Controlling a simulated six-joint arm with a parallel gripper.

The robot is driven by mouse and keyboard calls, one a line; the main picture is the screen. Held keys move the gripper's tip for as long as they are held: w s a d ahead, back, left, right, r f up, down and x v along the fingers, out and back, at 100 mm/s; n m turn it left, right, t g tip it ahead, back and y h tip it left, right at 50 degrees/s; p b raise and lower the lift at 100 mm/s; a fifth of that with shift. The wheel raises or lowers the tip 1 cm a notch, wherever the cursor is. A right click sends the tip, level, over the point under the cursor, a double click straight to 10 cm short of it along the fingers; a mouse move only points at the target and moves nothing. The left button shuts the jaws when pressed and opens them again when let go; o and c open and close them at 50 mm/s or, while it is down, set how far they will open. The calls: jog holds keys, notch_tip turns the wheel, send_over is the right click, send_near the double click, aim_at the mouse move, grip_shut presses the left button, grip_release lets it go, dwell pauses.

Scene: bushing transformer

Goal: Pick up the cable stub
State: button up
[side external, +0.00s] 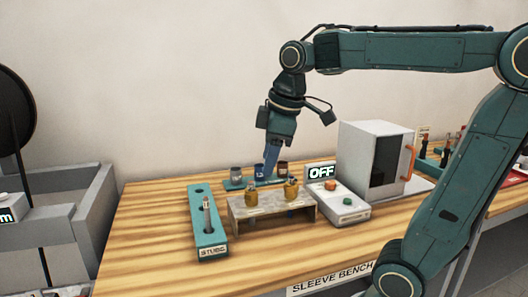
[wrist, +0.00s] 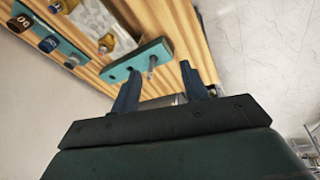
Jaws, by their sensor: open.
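The cable stub (side external: 207,214) is a thin grey rod standing upright in a teal holder (side external: 209,239) labelled STUBS, at the left of the bench. The stub also shows in the wrist view (wrist: 151,66), rising from the teal holder (wrist: 118,72). My gripper (side external: 271,175) is open with its blue fingers pointing down, to the right of the stub and apart from it. In the wrist view my gripper (wrist: 160,68) has its fingers spread, with nothing between them; the stub appears beyond them.
A small stand (side external: 271,208) with two brass fittings is right of the holder. Behind it is a teal rack with cups (side external: 236,175). An OFF display (side external: 321,173), a button box (side external: 337,203) and a white cabinet (side external: 372,160) stand further right. Bench left of the holder is clear.

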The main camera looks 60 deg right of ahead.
jog(key=w+d+f+n+g, duration=0.1)
jog(key=w+d+n+g, duration=0.2)
jog(key=w+d+n, duration=0.5)
jog(key=w+d, duration=0.5)
jog(key=d, duration=0.3)
jog(key=shift+w+y, duration=0.15)
jog(key=shift+y, duration=0.15)
jog(key=shift+a+f, duration=0.1)
jog(key=shift+f, duration=0.05)
send_over(251, 182)
jog(key=shift+f, duration=4.2)
jog(key=shift+w+f, duration=0.1)
jog(key=shift+f, duration=2.5)
grip_shut()
